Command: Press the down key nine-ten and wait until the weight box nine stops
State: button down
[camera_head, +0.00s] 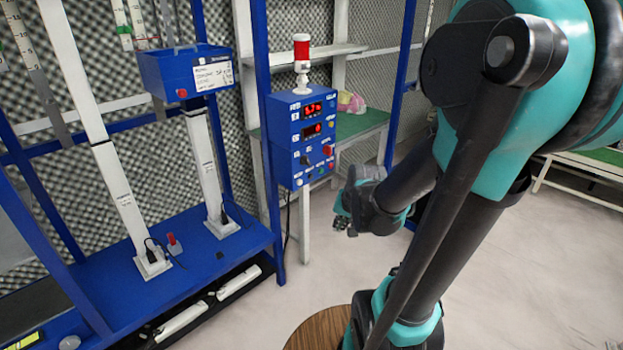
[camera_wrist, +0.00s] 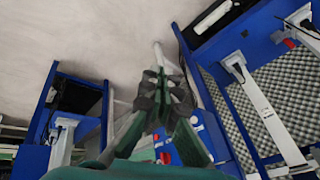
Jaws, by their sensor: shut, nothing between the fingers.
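A blue control box (camera_head: 302,138) hangs on the blue frame post in the head view. It has two red lit displays, a red switch and several small buttons; the lettering is too small to read, so I cannot tell which is the down key nine-ten. In the wrist view my gripper (camera_wrist: 163,88) is shut and empty, partly covering the control box (camera_wrist: 208,134).
A red lamp (camera_head: 301,50) stands on the control box. White columns (camera_head: 118,195) rise from the blue base (camera_head: 190,262) at the left. A green-topped table (camera_head: 365,122) stands behind. A round wooden top (camera_head: 318,330) is at the front. The floor between is clear.

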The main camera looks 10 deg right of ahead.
aim_at(311, 177)
jog(key=w+d+f+m+t+y, duration=0.1)
jog(key=w+d+f+m, duration=0.1)
jog(key=w+m, duration=0.5)
jog(key=w+d+f+m+t+y, duration=0.1)
jog(key=w+m, duration=0.6)
jog(key=w, duration=1.2)
notch_tip(311, 177, down, 3)
jog(key=shift+w+d+r+t+y, duration=0.2)
jog(key=shift+d+t+y, duration=0.1)
jog(key=shift+d+t, duration=0.4)
jog(key=shift+w, duration=0.1)
jog(key=w+a, duration=0.5)
jog(key=w, duration=0.2)
jog(key=shift+a, duration=0.15)
jog(key=shift+w+a, duration=0.2)
jog(key=shift+w, duration=0.1)
